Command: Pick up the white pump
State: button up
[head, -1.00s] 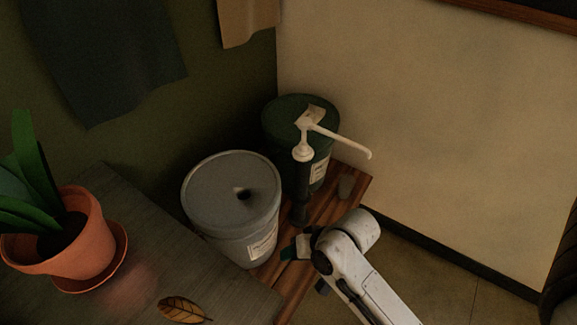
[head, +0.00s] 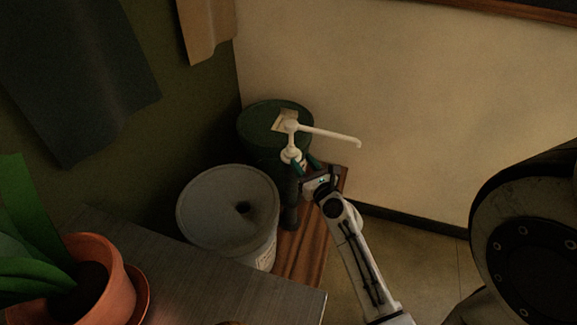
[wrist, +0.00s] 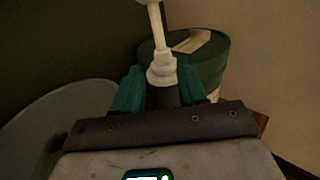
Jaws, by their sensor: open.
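The white pump (head: 291,128) stands upright in front of the dark green bucket, with a long spout pointing right and a dark tube below its white collar. In the wrist view the pump's white collar (wrist: 162,68) and dark tube show between my two green fingers. My gripper (head: 306,164) is open, with a finger on either side of the pump just below the collar. I cannot tell whether the fingers touch it. The lower end of the tube is partly hidden in the wrist view by my gripper body.
The dark green bucket (head: 262,119) stands behind the pump. A grey bucket (head: 212,205) with a hole in its lid stands to the left, close to the pump's tube. Both are by a wooden bench (head: 299,262). A potted plant (head: 88,292) is at lower left. The wall is behind.

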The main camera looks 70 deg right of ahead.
aim_at(292, 146)
jog(key=x, duration=0.3)
jog(key=shift+w+d, duration=0.15)
jog(key=shift+w, duration=0.1)
jog(key=shift+x, duration=2.55)
jog(key=shift+s+d+r, duration=0.1)
jog(key=shift+r, duration=0.1)
grip_shut()
